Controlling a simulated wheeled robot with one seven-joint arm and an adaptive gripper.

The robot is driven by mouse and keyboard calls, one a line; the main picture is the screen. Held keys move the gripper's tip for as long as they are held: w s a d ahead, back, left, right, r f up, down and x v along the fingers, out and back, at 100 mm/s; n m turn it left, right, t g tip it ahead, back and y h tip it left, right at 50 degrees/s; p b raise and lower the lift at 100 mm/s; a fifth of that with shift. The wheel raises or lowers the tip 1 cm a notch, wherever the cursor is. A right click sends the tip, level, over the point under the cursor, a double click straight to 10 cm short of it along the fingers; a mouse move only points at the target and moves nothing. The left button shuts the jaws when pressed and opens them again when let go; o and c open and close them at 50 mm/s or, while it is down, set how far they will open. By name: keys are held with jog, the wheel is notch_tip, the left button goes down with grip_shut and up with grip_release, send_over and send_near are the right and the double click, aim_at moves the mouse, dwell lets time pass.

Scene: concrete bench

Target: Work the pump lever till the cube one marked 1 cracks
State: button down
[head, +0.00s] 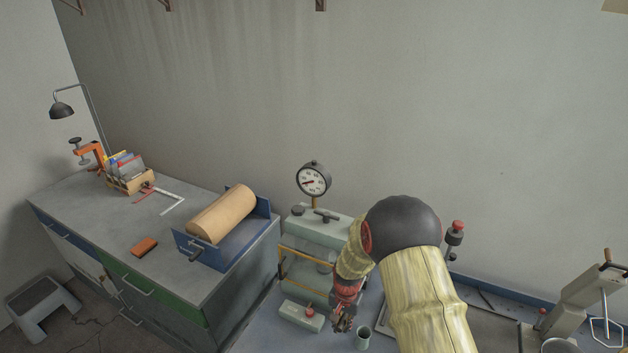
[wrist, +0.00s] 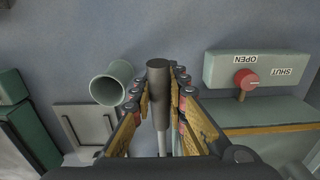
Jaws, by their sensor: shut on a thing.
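My gripper (wrist: 160,88) is shut on the dark round pump lever (wrist: 158,68), with a finger on each side of it in the wrist view. In the head view my gripper (head: 342,320) is low at the front of the press, and my arm hides part of the scene. The pale green press (head: 318,228) has yellow bars and a round dial gauge (head: 313,180) on top. The valve box (head: 302,315) has a red knob; in the wrist view the valve box (wrist: 285,62) reads OPEN and SHUT. I cannot make out the cube marked 1.
A grey-green cup (head: 363,338) stands close beside my gripper; in the wrist view the cup (wrist: 112,82) is just left of the fingers. A drawer bench (head: 120,225) with a blue tray and tan cylinder stands left. Pale equipment (head: 580,300) stands at right.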

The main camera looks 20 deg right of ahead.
aim_at(344, 319)
jog(key=r, duration=0.1)
jog(key=r+p, duration=0.1)
jog(key=r, duration=0.1)
jog(key=shift+w+d, duration=0.2)
jog(key=shift+d, duration=0.05)
jog(key=shift+w+d+r+p, duration=0.2)
jog(key=shift+r+p, duration=0.25)
jog(key=shift+r, duration=0.3)
jog(key=shift+w+d+r+p, duration=0.25)
jog(key=shift+r+p, duration=0.15)
jog(key=shift+r, duration=0.35)
jog(key=shift+w+d+r+p, duration=0.2)
jog(key=shift+r+p, duration=0.25)
jog(key=shift+r, duration=0.3)
jog(key=shift+a+f, duration=0.1)
